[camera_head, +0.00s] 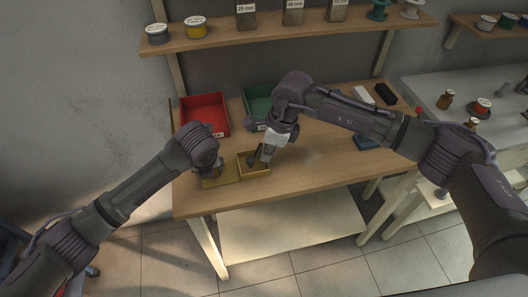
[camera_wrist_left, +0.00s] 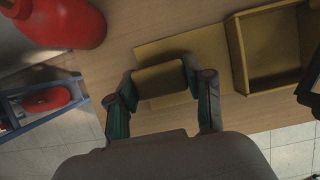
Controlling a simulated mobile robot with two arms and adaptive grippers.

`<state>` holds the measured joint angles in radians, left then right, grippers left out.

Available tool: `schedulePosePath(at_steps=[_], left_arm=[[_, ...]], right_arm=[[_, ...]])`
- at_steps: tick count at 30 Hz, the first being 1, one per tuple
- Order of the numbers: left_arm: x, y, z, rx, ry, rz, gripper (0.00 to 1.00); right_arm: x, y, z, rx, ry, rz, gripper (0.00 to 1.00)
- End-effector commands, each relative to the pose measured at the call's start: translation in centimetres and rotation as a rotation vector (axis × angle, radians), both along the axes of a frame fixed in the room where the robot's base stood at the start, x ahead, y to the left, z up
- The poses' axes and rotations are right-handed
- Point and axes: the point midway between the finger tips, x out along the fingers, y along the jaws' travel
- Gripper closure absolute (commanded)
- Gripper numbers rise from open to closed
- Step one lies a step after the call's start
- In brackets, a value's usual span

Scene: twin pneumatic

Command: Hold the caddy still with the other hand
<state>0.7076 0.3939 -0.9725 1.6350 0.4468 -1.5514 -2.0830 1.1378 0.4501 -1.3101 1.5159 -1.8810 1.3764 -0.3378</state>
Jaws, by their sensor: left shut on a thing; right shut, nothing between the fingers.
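The caddy is a mustard-yellow piece with a flat plate and an open square box (camera_head: 243,172), near the table's front edge. In the left wrist view its box wall (camera_wrist_left: 237,58) is at the upper right. My left gripper (camera_head: 210,175) is over the plate's left part. In the left wrist view its fingers (camera_wrist_left: 165,88) are shut on a yellow block-like part of the caddy; whether it is one piece with the plate I cannot tell. My right gripper (camera_head: 262,158) is shut and empty, its tips at the box. The tips hide part of the box's inside.
A red bin (camera_head: 205,112) and a green bin (camera_head: 257,103) stand behind on the wooden table (camera_head: 320,165). A shelf (camera_head: 225,42) with spools is above. A dark block (camera_head: 385,93) lies at the back right. The table's front right is clear.

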Motion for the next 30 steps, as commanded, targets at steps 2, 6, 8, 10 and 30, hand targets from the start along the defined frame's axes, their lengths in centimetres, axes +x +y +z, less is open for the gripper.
schedulePosePath(at_steps=[2, 6, 8, 10, 30], left_arm=[[0.0, 0.0, 0.0, 0.000, -0.001, 0.000, 0.91], [0.0, 0.0, 0.1, 0.000, -0.001, 0.000, 0.91], [0.0, 0.0, 0.0, 0.000, -0.001, 0.000, 0.91], [0.0, 0.0, 0.0, 0.000, -0.001, 0.000, 0.91], [0.0, 0.0, 0.0, 0.000, -0.001, 0.000, 0.91]], right_arm=[[-0.3, -1.3, 0.0, -0.001, 0.001, -0.003, 1.00], [-0.7, -3.4, 1.1, 0.003, -0.005, 0.001, 1.00], [-0.8, -3.7, 2.6, 0.002, -0.005, 0.001, 1.00], [-0.8, -4.1, 4.2, 0.001, -0.005, 0.000, 1.00], [-1.3, -5.4, 9.7, 0.000, 0.000, 0.001, 1.00]])
